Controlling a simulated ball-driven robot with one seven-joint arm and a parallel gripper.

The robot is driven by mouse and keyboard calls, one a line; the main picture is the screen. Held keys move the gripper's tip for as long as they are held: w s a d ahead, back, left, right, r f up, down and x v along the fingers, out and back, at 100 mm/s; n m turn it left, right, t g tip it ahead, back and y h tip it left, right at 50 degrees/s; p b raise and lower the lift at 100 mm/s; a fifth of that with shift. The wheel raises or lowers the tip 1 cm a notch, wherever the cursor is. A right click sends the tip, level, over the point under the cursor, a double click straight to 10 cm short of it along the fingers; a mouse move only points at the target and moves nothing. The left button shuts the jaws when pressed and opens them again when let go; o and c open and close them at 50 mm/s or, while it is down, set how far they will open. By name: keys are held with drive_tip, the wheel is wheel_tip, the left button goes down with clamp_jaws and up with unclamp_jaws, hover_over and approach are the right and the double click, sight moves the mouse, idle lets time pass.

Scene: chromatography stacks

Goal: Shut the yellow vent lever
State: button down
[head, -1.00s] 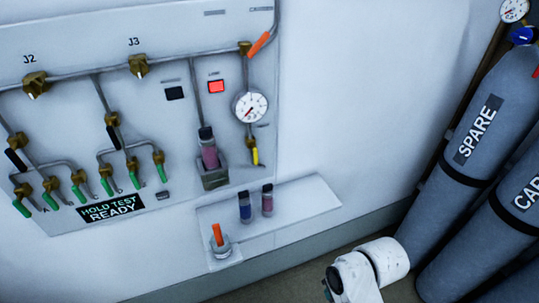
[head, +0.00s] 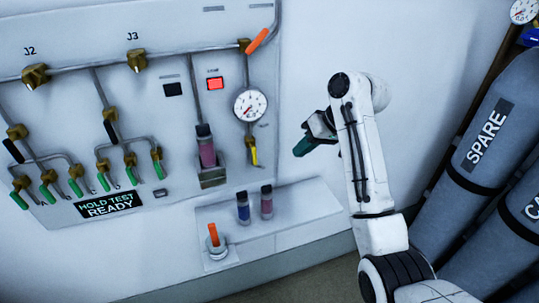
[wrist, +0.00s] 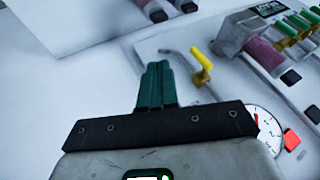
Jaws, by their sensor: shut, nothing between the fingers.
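The yellow vent lever (head: 254,154) hangs down from a brass valve below the round gauge, at the right of the wall panel. It also shows in the wrist view (wrist: 201,60), just right of my gripper's fingertips and apart from them. My gripper (head: 303,147) is to the right of the lever, with green fingers pointing left toward the panel. In the wrist view my gripper (wrist: 157,75) has its fingers together, with nothing between them.
The gauge (head: 250,104) is above the lever. A purple column (head: 206,150) in a holder stands left of it. Grey cylinders (head: 487,145) stand at right.

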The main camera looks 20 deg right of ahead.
sight(254, 156)
drive_tip(key=r, duration=0.1)
drive_tip(key=w+r, duration=0.1)
drive_tip(key=d+r, duration=0.1)
drive_tip(key=r, duration=0.1)
drive_tip(key=shift+w, duration=0.4)
drive_tip(key=w+a+f+p, duration=0.2)
drive_tip(key=w+a+f, duration=0.1)
drive_tip(key=a+f, duration=0.5)
drive_tip(key=shift+w+a, duration=0.35)
drive_tip(key=shift+a, duration=0.05)
